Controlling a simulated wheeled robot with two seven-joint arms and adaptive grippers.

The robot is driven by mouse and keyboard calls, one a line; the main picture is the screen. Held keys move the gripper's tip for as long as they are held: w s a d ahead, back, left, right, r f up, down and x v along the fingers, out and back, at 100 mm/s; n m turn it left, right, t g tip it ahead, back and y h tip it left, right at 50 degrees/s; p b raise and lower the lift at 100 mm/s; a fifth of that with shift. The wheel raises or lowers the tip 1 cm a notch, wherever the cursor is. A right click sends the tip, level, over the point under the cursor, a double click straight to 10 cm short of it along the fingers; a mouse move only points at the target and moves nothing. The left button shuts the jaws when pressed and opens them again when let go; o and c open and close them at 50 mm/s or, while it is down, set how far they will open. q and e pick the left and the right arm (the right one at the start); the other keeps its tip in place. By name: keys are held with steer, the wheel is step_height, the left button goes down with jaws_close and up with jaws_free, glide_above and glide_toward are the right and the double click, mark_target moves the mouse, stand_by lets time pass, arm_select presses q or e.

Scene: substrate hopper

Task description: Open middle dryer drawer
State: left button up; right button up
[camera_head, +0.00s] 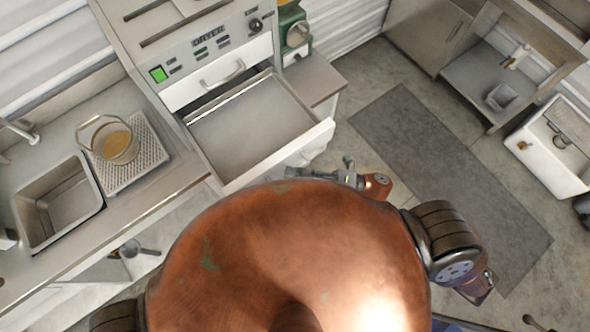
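My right gripper (318,177) is just in front of and below that drawer's front edge. Its fingers are small and partly hidden, so I cannot tell their opening or contact. My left gripper is not clearly visible.
A green device (292,35) stands right of the dryer. A grey mat (450,185) lies on open floor at right, near a white basin (550,150).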

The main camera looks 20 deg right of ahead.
steer(key=shift+d, duration=0.1)
steer(key=v, duration=1.1)
steer(key=shift+s+d, duration=0.2)
steer(key=shift+d, duration=0.15)
steer(key=shift+f, duration=0.1)
